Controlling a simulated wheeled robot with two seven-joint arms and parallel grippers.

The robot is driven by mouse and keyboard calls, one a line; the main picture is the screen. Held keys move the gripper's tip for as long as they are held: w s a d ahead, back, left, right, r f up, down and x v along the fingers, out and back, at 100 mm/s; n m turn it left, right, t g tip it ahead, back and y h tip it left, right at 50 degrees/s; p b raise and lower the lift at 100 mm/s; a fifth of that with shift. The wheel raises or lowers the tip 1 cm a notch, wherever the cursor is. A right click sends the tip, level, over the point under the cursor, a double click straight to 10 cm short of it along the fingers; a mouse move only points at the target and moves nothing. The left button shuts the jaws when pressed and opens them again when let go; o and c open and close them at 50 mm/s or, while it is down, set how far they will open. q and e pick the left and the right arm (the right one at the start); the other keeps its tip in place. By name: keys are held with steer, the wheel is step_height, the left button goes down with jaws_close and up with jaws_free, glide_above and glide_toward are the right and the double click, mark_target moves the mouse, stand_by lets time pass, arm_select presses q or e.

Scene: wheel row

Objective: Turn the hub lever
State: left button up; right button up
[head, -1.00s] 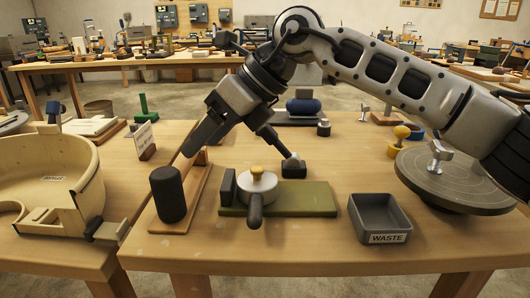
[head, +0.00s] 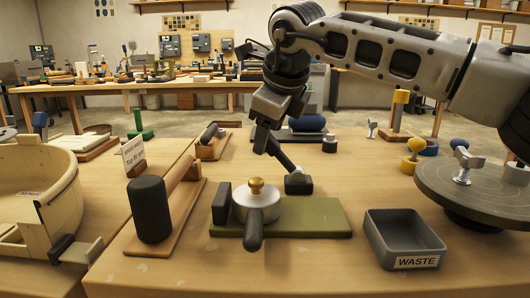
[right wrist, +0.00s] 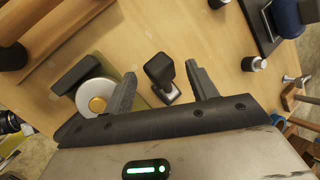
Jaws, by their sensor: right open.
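The hub is a pale round disc (head: 258,206) with a brass knob on top, sitting on a green plate (head: 310,220). Its dark lever (head: 254,233) sticks out toward me. A black block (head: 221,202) stands just left of the disc. My right gripper (head: 277,158) is open above the bench, behind the hub and apart from the lever. In the right wrist view the disc (right wrist: 97,88) lies left of the fingers, partly covered by one. A black-topped piece (right wrist: 160,68) shows between the fingers. The lever is hidden there. My left gripper is not in view.
A grey waste tray (head: 403,240) stands right of the plate, with a dark turntable (head: 490,187) beyond it. A black cylinder (head: 150,210) stands on a wooden board at left. A black stop (head: 298,184) sits behind the plate.

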mark_target(280, 155)
steer(key=x, duration=0.5)
steer(key=shift+b, duration=0.3)
jaws_close()
